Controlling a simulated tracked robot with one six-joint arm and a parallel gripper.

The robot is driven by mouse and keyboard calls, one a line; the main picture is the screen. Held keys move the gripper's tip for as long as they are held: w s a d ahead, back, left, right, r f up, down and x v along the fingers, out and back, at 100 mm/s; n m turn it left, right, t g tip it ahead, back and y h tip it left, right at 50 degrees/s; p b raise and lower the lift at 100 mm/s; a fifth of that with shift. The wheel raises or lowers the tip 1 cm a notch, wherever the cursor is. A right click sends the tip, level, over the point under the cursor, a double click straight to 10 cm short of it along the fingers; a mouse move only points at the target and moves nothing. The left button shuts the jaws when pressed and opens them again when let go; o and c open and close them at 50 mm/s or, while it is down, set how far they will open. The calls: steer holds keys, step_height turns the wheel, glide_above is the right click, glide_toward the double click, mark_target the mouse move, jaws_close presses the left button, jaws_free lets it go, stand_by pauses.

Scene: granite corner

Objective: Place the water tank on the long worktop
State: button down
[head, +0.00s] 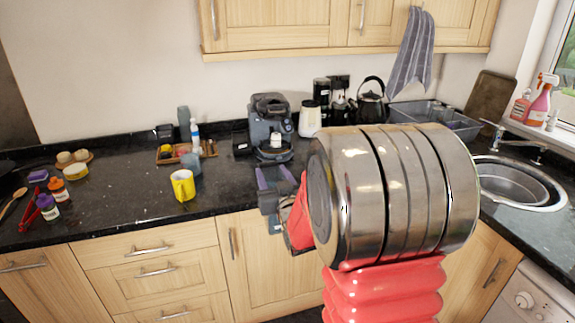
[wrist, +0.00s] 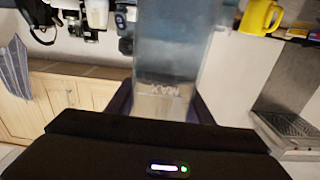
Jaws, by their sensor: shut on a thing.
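The water tank (wrist: 172,50) is a clear, bluish box with MAX lettering, seen upside down in the wrist view. My gripper (wrist: 165,103) is shut on it, with one dark finger along each side. In the head view my gripper (head: 270,180) is over the front edge of the long worktop (head: 110,195), just in front of the coffee machine (head: 270,125). The tank is hard to make out there between the fingers. My red and metal arm hides part of the worktop to the right.
A yellow mug (head: 183,185) and a bluish cup (head: 191,163) stand left of my gripper. A wooden tray (head: 170,156) with bottles is behind them. Small jars crowd the far left. The worktop between jars and mug is clear. A sink (head: 515,185) is at right.

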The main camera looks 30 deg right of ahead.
steer(key=a+f+n+y, duration=0.1)
steer(key=a+f+y, duration=0.1)
steer(key=a+f, duration=0.4)
steer(key=a+f+n+y, duration=0.2)
steer(key=a+f, duration=0.4)
steer(key=a, duration=1)
steer(key=shift+w+t+y, duration=0.25)
steer(key=shift+t+y, duration=0.05)
